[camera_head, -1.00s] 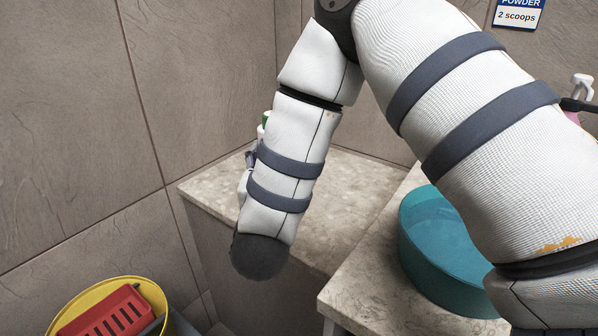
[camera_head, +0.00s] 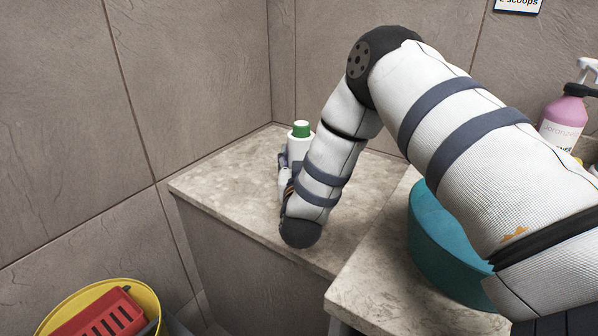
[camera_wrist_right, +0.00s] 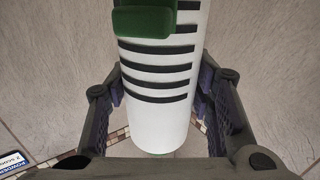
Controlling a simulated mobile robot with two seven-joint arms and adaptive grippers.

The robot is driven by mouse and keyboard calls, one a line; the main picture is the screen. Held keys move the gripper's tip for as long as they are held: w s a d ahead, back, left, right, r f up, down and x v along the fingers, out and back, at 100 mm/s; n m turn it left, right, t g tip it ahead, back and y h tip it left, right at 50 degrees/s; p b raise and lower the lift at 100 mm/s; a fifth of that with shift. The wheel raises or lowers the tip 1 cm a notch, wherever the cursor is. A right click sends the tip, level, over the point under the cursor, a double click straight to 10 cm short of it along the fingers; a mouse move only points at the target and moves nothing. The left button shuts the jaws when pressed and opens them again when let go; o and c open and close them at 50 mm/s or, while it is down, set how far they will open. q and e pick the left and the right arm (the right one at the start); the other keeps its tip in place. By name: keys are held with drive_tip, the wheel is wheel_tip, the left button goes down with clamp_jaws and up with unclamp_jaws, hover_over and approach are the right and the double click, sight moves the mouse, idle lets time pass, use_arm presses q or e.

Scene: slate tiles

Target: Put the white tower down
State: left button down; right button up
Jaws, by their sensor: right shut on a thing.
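The white tower (camera_head: 300,144) is a white cylinder with a green top, seen above the back counter in the head view. In the right wrist view the white tower (camera_wrist_right: 158,100) shows black stripes and a green piece (camera_wrist_right: 146,18) at the upper edge. My right gripper (camera_head: 284,168) is shut on it, with one dark finger on each side in the wrist view. The gripper is largely hidden behind my right forearm in the head view. The tower's lower end is hidden there, so I cannot tell whether it touches the counter. My left gripper is not in view.
The stone back counter (camera_head: 232,188) has clear room left of the gripper. A teal tub (camera_head: 440,245) stands on the front counter (camera_head: 375,290). A pink spray bottle (camera_head: 562,118) is at the right. A yellow bucket (camera_head: 151,292) with a red item (camera_head: 100,316) is lower left.

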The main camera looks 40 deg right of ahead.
wheel_tip(320, 180, down, 3)
drive_tip(key=shift+w+d+f+b, duration=0.1)
drive_tip(key=shift+d+f+b, duration=0.1)
drive_tip(key=shift+b, duration=0.1)
drive_tip(key=shift+f, duration=0.2)
drive_tip(key=o, duration=1.2)
drive_tip(key=shift+o, duration=0.2)
drive_tip(key=shift+s+a+r, duration=0.2)
drive_tip(key=shift+a+r, duration=0.05)
drive_tip(key=v, duration=0.7)
drive_tip(key=shift+f, duration=0.1)
